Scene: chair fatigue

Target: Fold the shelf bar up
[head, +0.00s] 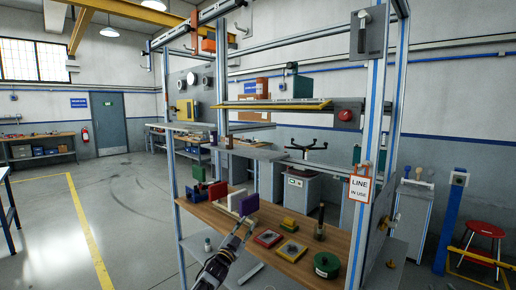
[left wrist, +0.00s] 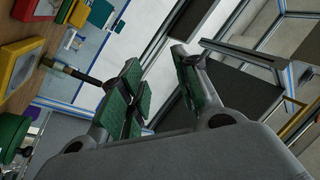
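A shelf with a yellow bar (head: 275,104) along its front edge spans the upper part of the metal frame in the head view. The bar lies roughly level. My left gripper (head: 241,230) is low, over the front of the wooden worktop (head: 335,247), well below the bar. In the left wrist view my left gripper (left wrist: 160,85) has its two green-padded fingers apart with nothing between them. My right gripper is in neither view.
Coloured blocks, including a purple block (head: 249,204), a red-framed plate (head: 268,238) and a green round part (head: 326,264), lie on the worktop. A "LINE IN USE" sign (head: 360,184) hangs at the right post. Open floor lies to the left.

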